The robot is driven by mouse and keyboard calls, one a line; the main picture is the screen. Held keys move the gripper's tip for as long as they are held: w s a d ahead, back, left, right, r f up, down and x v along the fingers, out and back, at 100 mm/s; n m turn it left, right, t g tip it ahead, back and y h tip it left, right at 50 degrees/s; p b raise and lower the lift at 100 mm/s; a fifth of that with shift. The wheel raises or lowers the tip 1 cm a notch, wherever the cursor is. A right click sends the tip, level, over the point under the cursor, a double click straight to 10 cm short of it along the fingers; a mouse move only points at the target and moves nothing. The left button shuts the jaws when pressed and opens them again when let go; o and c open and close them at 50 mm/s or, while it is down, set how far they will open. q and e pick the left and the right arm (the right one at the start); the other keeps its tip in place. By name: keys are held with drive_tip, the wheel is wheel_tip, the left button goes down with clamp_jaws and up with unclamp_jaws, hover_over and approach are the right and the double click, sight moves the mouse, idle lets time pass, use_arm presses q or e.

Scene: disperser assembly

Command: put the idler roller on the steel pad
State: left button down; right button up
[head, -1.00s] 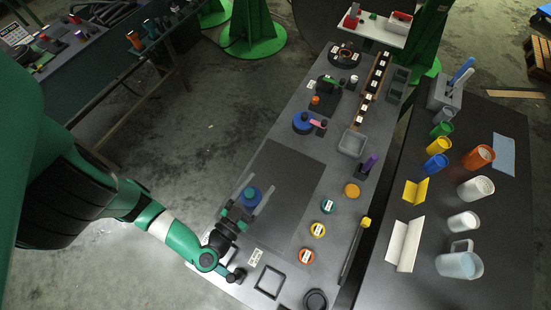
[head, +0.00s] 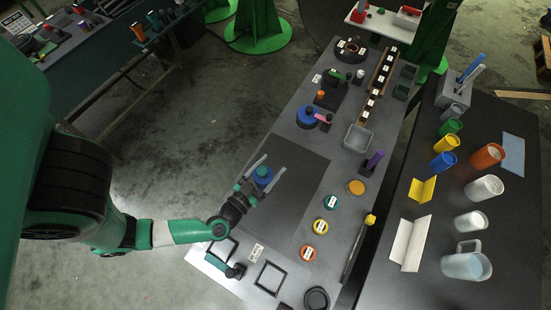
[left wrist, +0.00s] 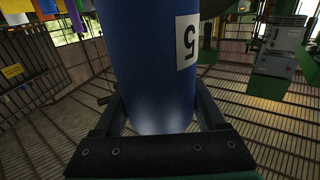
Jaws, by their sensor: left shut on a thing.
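My left gripper (head: 252,183) is shut on a blue cylinder (head: 263,176), the only thing held, which I take for the idler roller. In the left wrist view the blue cylinder (left wrist: 150,60) fills the space between the two fingers and bears a white label with a 5. Its top end is cut off there. In the head view it is over the dark mat (head: 290,205), near its left edge; its height above the mat is hard to tell. I cannot tell for sure which surface is the steel pad. My right gripper is not in view.
Labelled teal (head: 330,201), yellow (head: 320,227) and orange (head: 307,253) discs line the mat's right side. Square frames lie at the front. Most of the mat is bare.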

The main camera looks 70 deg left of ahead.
use_arm(q)
drive_tip(key=w+a+f+b, duration=0.3)
drive_tip(key=a+f+b, duration=0.2)
drive_tip(key=f+b, duration=0.1)
drive_tip(key=f+b, duration=0.3)
drive_tip(key=shift+w+a+f, duration=0.15)
drive_tip(key=shift+a+f, duration=0.1)
drive_tip(key=shift+f, duration=0.05)
drive_tip(key=shift+f, duration=0.3)
unclamp_jaws()
drive_tip(key=p+v, duration=0.2)
drive_tip(key=v, duration=0.5)
drive_tip(key=shift+r, duration=0.3)
